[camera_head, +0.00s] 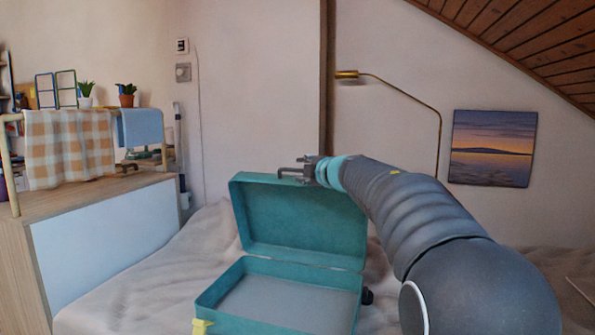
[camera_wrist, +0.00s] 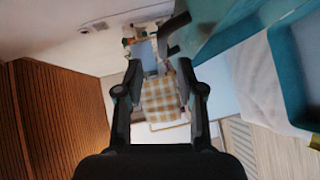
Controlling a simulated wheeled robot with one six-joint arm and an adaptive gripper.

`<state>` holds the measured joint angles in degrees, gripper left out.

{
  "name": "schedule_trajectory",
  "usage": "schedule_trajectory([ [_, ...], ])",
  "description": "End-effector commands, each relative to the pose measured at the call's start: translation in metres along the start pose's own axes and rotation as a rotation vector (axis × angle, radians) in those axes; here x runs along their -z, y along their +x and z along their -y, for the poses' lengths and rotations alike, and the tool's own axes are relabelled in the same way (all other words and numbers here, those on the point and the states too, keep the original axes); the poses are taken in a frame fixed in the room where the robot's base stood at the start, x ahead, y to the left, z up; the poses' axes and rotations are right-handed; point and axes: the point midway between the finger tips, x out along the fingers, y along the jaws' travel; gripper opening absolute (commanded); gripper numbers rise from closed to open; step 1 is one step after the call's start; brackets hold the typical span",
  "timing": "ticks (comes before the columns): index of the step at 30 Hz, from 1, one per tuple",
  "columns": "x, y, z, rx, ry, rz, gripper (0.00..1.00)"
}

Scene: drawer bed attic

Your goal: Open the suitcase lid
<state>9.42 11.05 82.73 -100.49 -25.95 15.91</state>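The teal suitcase stands open on the bed in the head view. Its lid (camera_head: 300,222) is raised, roughly upright, behind the base (camera_head: 225,291), whose grey inside shows. A yellow latch (camera_head: 202,326) is on the base's front left corner. My gripper (camera_head: 290,170) is at the lid's top edge; whether it touches the lid is unclear. In the wrist view my gripper (camera_wrist: 158,75) has its fingers apart with nothing between them. The teal lid (camera_wrist: 222,42) is beside the right finger, with a dark handle-like piece (camera_wrist: 172,36) sticking out beyond the fingertips.
The bed (camera_head: 150,292) has a rumpled pale cover. A wooden cabinet (camera_head: 105,240) with a checked cloth (camera_head: 70,148) and plants stands at the left. A brass lamp (camera_head: 347,74), a sunset picture (camera_head: 492,148) and a sloping wooden ceiling (camera_head: 520,40) are behind. Air left of the lid looks clear.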

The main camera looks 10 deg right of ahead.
Motion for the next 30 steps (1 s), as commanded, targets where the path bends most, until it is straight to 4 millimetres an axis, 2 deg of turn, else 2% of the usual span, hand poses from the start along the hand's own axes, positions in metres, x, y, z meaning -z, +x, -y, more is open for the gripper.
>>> schedule_trajectory([
  [1,0.000,-0.012,-0.001,-0.002,0.000,0.002,0.38],
  [6,0.000,-0.043,-0.001,-0.002,-0.001,0.002,0.38],
  [12,0.000,-0.067,-0.001,-0.002,0.000,0.001,0.38],
  [17,0.000,-0.074,-0.001,-0.002,0.000,0.000,0.38],
  [27,-0.001,-0.074,-0.001,-0.002,-0.005,0.002,0.38],
  [30,-0.010,-0.074,-0.004,-0.015,-0.012,0.045,0.38],
])
